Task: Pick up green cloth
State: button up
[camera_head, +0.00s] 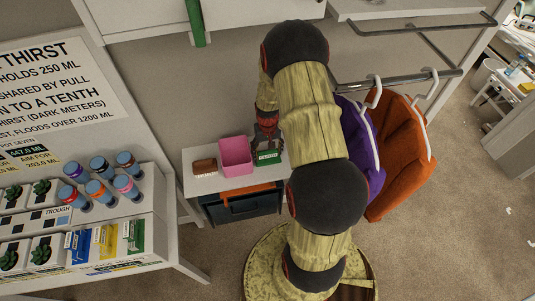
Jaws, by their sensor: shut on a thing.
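My gripper (267,136) points down over the right end of a small white-topped cabinet. Its fingers are closed at a small green item (268,158) with a pale label on its front. This item looks more like a box or tub than loose cloth, and I cannot tell if cloth lies in it. The fingers hide its upper part, and any gap between it and the cabinet top is too small to tell. Another green thing, a narrow strip (195,22), hangs by the white shelf at the top, well away from my gripper.
A pink tub (235,156) and a brown box (204,168) stand left of the green item on the cabinet (240,186). Purple (362,140) and orange (402,155) garments hang at the right. Carpet at right is mostly clear.

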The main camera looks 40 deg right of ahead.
notch_tip(320, 180, up, 3)
jog(key=shift+f, duration=0.1)
jog(key=s+a+r, duration=0.2)
jog(key=s+r, duration=0.3)
jog(key=s, duration=0.1)
jog(key=s+a+r+p, duration=0.1)
jog(key=s+a+r, duration=0.2)
jog(key=s+r, duration=0.2)
jog(key=shift+s+a, duration=0.35)
jog(key=shift+s, duration=0.6)
jog(key=o, duration=0.4)
jog(key=c, duration=0.4)
jog(key=shift+w, duration=0.1)
jog(key=shift+c, duration=0.3)
